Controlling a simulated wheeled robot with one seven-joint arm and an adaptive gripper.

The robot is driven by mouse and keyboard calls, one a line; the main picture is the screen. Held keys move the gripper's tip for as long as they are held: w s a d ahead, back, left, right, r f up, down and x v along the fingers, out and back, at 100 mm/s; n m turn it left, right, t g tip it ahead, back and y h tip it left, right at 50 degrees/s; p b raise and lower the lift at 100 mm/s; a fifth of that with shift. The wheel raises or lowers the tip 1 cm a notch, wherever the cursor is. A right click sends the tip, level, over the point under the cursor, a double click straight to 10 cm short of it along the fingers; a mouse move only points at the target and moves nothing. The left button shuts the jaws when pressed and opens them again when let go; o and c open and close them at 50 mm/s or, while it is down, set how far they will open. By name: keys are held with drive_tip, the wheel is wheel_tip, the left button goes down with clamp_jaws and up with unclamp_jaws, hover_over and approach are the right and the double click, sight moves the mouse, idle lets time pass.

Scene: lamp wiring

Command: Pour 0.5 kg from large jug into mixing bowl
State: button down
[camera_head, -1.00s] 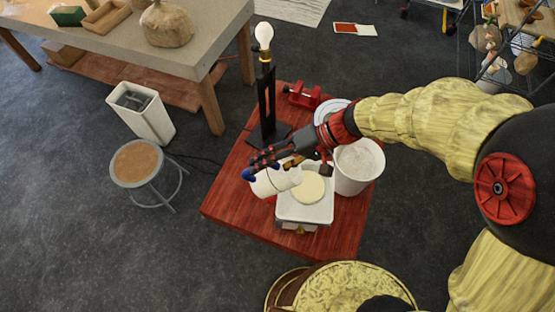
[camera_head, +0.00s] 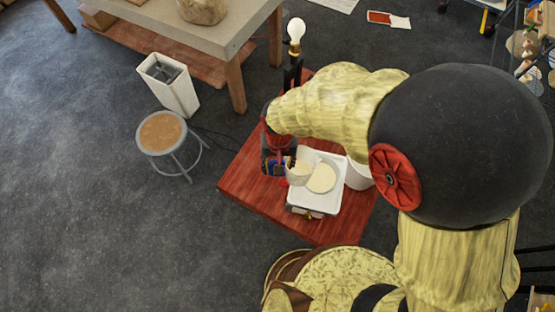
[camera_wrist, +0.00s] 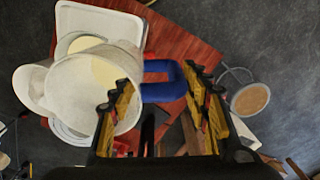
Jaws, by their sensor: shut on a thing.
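The white large jug (camera_head: 299,173) with a blue handle is held by my gripper (camera_head: 277,161), just left of the mixing bowl and overlapping its edge in the head view. In the wrist view my gripper (camera_wrist: 160,92) has its fingers around the blue handle (camera_wrist: 163,80), and the jug (camera_wrist: 75,103) fills the left. A cream patch shows at its upper part. The mixing bowl (camera_head: 321,179), with a round cream-coloured surface, sits on a white square tray (camera_head: 329,204). In the wrist view the jug partly covers the bowl (camera_wrist: 84,44). I cannot tell whether anything is flowing.
A white bucket (camera_head: 358,177) stands right of the tray, partly behind my arm. A lamp with a bulb (camera_head: 296,30) stands at the back of the red table (camera_head: 250,187). A stool (camera_head: 161,132) and a white bin (camera_head: 169,84) stand to the left.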

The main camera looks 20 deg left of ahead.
drive_tip(key=shift+r, duration=0.15)
drive_tip(key=shift+a+r, duration=0.1)
drive_tip(key=shift+r, duration=1.3)
idle(0.4)
